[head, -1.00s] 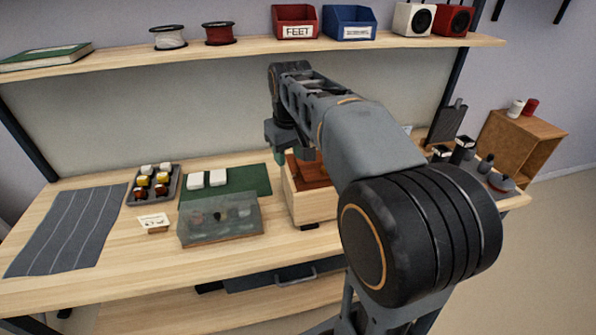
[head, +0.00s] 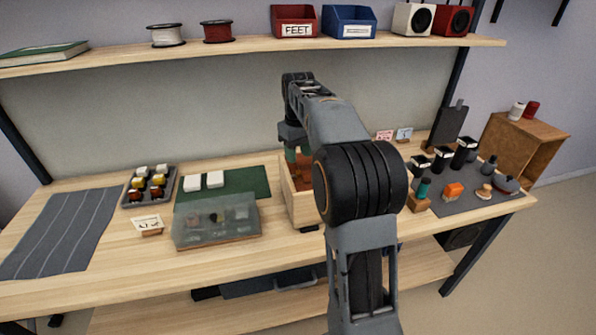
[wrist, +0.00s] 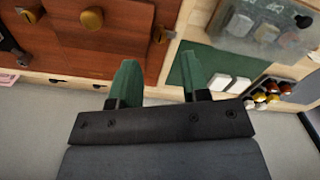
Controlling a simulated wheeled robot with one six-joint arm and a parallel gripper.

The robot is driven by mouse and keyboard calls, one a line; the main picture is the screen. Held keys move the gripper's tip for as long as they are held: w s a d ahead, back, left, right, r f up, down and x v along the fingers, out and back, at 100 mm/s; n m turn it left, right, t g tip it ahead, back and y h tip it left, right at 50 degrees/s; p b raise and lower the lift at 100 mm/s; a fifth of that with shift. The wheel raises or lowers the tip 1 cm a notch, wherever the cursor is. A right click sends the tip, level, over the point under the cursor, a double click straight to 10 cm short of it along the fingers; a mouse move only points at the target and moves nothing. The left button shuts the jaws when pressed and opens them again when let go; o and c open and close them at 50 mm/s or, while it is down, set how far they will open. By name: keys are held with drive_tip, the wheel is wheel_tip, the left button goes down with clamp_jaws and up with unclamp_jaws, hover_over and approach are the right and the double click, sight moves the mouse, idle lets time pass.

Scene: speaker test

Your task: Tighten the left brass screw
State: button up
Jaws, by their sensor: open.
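An open pale wooden box (head: 302,205) with a red-brown panel (wrist: 125,55) inside stands mid-bench. In the wrist view, brass-coloured knob-like pieces show on the panel: a large round one (wrist: 92,18), a smaller one at its right edge (wrist: 160,34) and one at upper left (wrist: 30,13). I cannot tell which is the left brass screw. My gripper (wrist: 160,82) is open and empty, its two green fingers apart near the panel's edge, clear of the knobs. In the head view it hangs over the box's back left part, partly hidden by my arm.
Left of the box are a clear-covered case (head: 217,225), a green mat (head: 250,184) with two white blocks and a tray (head: 148,200) of small parts. A dark mat (head: 465,200) with tools and containers lies at right. A shelf (head: 250,48) runs above the bench.

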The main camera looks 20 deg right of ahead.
sight(298, 171)
drive_tip(key=shift+f+b, duration=0.3)
drive_tip(key=shift+f, duration=2.4)
clamp_jaws()
